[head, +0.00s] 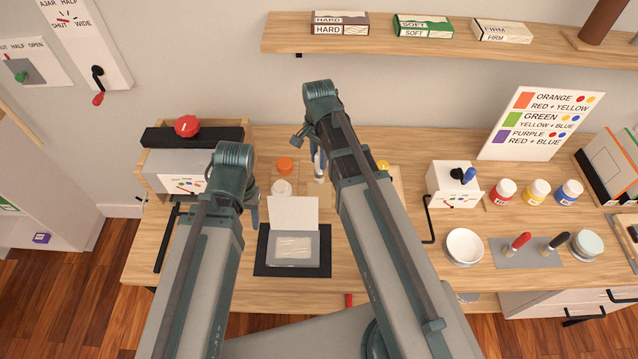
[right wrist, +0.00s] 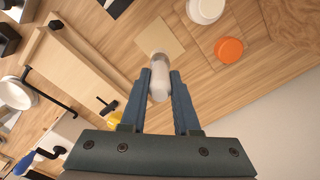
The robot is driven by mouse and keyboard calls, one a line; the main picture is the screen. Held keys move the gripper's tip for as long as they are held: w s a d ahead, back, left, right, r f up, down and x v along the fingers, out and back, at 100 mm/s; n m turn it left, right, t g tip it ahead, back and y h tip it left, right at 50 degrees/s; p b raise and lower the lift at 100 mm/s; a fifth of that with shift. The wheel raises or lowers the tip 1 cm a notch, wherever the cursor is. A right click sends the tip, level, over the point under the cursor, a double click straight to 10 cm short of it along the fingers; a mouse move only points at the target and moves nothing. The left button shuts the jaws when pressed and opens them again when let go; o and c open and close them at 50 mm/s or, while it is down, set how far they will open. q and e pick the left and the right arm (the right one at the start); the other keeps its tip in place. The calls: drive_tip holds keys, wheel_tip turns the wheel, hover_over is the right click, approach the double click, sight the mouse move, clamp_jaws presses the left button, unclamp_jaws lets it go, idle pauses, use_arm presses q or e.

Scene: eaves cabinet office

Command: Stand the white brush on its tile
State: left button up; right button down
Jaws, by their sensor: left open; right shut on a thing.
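The white brush (right wrist: 159,77) is between the fingers of my right gripper (right wrist: 160,84), which is shut on it. In the head view the brush (head: 320,170) shows partly beside my right arm. In the right wrist view, a pale square tile (right wrist: 160,38) lies on the desk just beyond the brush. Whether the brush touches the tile I cannot tell. My left gripper (head: 254,212) is open and empty, left of the open grey box, mostly hidden by its own arm.
An open grey box (head: 291,249) stands on a black mat. A jar with an orange lid (head: 285,166) and a white-lidded jar (head: 281,188) stand near the tile. Red (head: 518,242) and black (head: 554,243) brushes, a white bowl (head: 464,246) and paint jars are at the right.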

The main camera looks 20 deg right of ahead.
sight(319, 176)
wheel_tip(319, 176, down, 4)
drive_tip(key=b, duration=0.3)
drive_tip(key=shift+f, duration=0.2)
drive_tip(key=shift+f+b, duration=0.15)
drive_tip(key=shift+b, duration=0.15)
wheel_tip(319, 176, down, 3)
drive_tip(key=b, duration=0.3)
drive_tip(key=shift+f, duration=0.2)
drive_tip(key=shift+f+b, duration=0.2)
drive_tip(key=shift+b, duration=0.2)
drive_tip(key=c, duration=0.6)
unclamp_jaws()
drive_tip(key=shift+c, duration=0.2)
drive_tip(key=shift+r, duration=0.15)
wheel_tip(319, 176, up, 12)
drive_tip(key=p, duration=1.2)
drive_tip(key=shift+r, duration=0.1)
